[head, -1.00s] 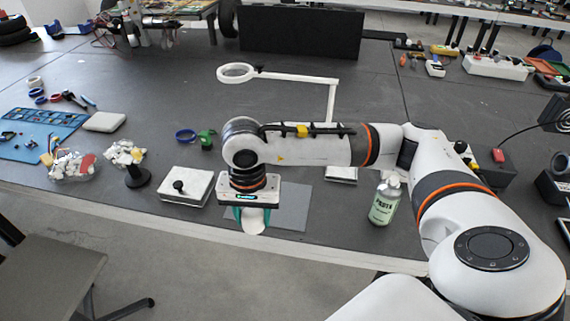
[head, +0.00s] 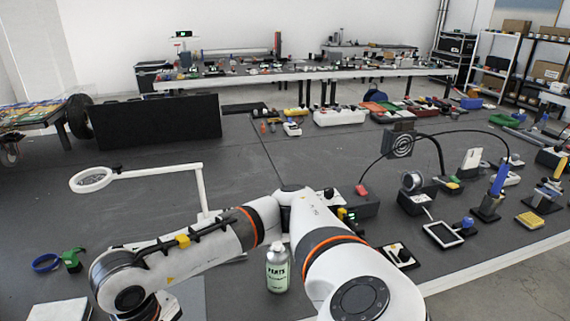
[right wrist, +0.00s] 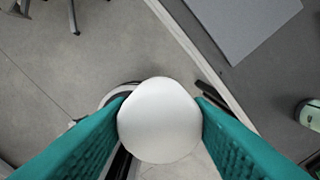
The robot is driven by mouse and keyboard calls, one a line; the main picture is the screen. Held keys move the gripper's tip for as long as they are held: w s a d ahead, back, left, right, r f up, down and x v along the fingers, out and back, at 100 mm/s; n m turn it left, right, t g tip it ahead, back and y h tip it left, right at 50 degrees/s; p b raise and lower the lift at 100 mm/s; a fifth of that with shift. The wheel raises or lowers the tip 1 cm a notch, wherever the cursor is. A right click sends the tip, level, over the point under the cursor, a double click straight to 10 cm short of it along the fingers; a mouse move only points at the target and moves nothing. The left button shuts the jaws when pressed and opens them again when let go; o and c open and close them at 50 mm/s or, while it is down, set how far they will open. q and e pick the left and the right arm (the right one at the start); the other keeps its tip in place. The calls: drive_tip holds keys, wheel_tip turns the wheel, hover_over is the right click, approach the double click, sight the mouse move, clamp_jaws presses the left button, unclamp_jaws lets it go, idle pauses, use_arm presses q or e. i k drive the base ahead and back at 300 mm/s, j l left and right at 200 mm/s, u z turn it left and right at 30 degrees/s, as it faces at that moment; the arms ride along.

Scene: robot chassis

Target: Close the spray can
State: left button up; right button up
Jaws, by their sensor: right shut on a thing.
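The spray can (head: 278,271), with a pale green label and a whitish top, stands upright on the dark table beside my right arm. Part of it also shows at the right edge of the right wrist view (right wrist: 311,113). My right gripper (right wrist: 160,122) has teal fingers shut on a smooth white rounded cap (right wrist: 158,118). The cap is held over the floor just off the table's front edge, apart from the can. In the head view the right fingers and cap are out of frame at the bottom. My left gripper is not in view.
A grey mat (right wrist: 232,22) lies on the table near its front edge. A magnifier lamp (head: 92,180), a green tape dispenser (head: 72,260) and a blue ring (head: 46,263) lie to the left. A soldering fan (head: 401,145) and holders stand to the right.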

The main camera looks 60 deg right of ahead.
sight(277, 262)
drive_tip(key=k+l+z, duration=0.25)
drive_tip(key=l+z, duration=0.25)
drive_tip(key=k+l+z, duration=0.25)
drive_tip(key=l+z, duration=0.25)
drive_tip(key=l, duration=0.2)
